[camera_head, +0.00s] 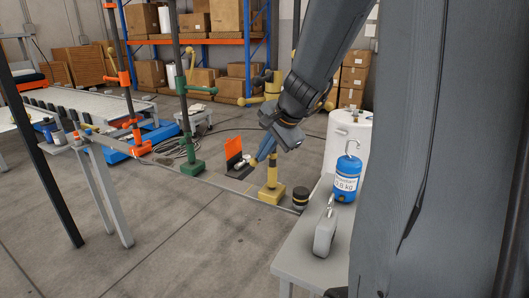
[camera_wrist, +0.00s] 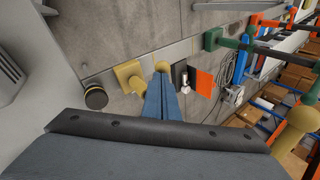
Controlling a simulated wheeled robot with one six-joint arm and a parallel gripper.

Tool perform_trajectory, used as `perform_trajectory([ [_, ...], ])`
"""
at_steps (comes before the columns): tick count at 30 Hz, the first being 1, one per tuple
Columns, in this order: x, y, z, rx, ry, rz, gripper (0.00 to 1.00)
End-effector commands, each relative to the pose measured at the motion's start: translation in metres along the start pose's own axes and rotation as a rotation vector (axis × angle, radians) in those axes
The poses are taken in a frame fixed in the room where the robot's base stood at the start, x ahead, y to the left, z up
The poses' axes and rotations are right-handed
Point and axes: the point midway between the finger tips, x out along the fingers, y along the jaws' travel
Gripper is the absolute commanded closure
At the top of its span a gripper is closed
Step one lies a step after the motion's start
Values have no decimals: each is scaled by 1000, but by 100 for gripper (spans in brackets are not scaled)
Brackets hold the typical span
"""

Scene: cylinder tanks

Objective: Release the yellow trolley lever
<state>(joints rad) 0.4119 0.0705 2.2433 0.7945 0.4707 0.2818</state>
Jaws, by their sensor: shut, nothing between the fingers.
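The yellow trolley (camera_head: 271,193) stands on the floor rail, and its post rises behind my arm, which hides much of it. Yellow knobbed arms show beside my wrist near its top. In the wrist view the yellow base (camera_wrist: 130,75) is left of centre. A yellow rounded end (camera_wrist: 162,66) shows just past my fingertips, and a large yellow ball (camera_wrist: 300,117) is at the right edge. My gripper (camera_head: 262,160) has blue fingers pointing down. In the wrist view the fingers (camera_wrist: 162,82) are together and empty. I cannot tell whether they touch the yellow end.
A green trolley (camera_head: 192,167) and an orange trolley (camera_head: 142,148) stand further left along the rail. A dark round stop (camera_head: 300,198) is right of the yellow base. An orange panel (camera_head: 233,149) is behind the rail.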

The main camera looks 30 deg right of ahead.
Motion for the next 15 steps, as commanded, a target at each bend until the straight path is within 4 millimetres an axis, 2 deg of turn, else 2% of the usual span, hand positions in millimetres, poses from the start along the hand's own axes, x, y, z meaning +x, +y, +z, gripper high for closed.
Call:
perform_trajectory([
  [8,15,-13,4,-2,-3,0,100],
  [15,14,-14,3,0,-2,1,100],
])
